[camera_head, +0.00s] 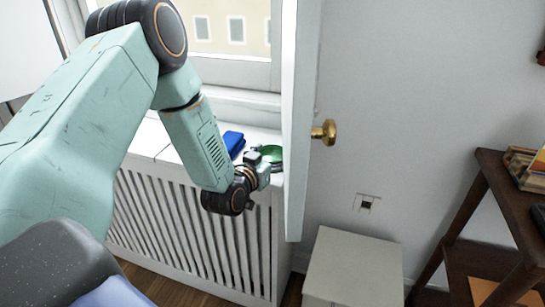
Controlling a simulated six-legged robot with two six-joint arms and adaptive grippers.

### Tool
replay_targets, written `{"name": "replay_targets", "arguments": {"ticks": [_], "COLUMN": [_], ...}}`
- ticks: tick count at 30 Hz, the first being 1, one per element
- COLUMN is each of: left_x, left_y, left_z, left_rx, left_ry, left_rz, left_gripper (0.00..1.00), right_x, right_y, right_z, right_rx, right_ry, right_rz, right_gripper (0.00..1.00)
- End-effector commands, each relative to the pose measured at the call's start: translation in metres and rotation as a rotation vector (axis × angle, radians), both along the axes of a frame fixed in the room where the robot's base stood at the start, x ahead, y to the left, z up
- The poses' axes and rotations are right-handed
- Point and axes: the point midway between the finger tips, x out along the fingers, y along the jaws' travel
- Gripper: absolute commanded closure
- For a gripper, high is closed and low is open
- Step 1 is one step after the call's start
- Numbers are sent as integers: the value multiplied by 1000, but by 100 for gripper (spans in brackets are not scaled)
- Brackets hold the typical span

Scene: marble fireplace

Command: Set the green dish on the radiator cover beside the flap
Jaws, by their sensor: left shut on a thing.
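The green dish (275,153) shows at the right end of the radiator cover (150,148), partly hidden by my left gripper. My left gripper (268,167) is shut on the dish at its near side. The dish looks roughly level, at or just above the cover's top; I cannot tell whether it touches. A tall white panel (298,120), seen nearly edge-on, stands just right of the dish; I cannot tell whether this is the flap. My right gripper is not in view.
A blue object (233,141) lies on the cover behind the gripper. A brass knob (325,132) sits right of the panel. A pale box (352,265) stands on the floor at right. A dark shelf (500,180) with books is farther right. A window is behind.

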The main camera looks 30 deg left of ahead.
Motion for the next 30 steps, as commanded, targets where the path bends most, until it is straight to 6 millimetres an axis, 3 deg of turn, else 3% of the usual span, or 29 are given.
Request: {"name": "replay_targets", "arguments": {"ticks": [5, 6, 13, 26, 30], "left_x": [0, 0, 0, 0, -19], "left_y": [0, 0, 0, 0, -2], "left_z": [-4, -4, -3, 1, 4], "left_rx": [0, 0, 0, 0, -4], "left_ry": [-1, 1, 0, 0, 5], "left_rz": [0, 0, 0, 0, 1], "left_gripper": [59, 20, 0, 0, 0], "right_x": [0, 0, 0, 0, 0], "right_y": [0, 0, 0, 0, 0], "right_z": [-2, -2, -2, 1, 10], "right_rx": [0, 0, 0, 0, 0], "right_ry": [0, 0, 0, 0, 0], "right_rz": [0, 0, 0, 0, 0], "right_gripper": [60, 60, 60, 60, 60]}}
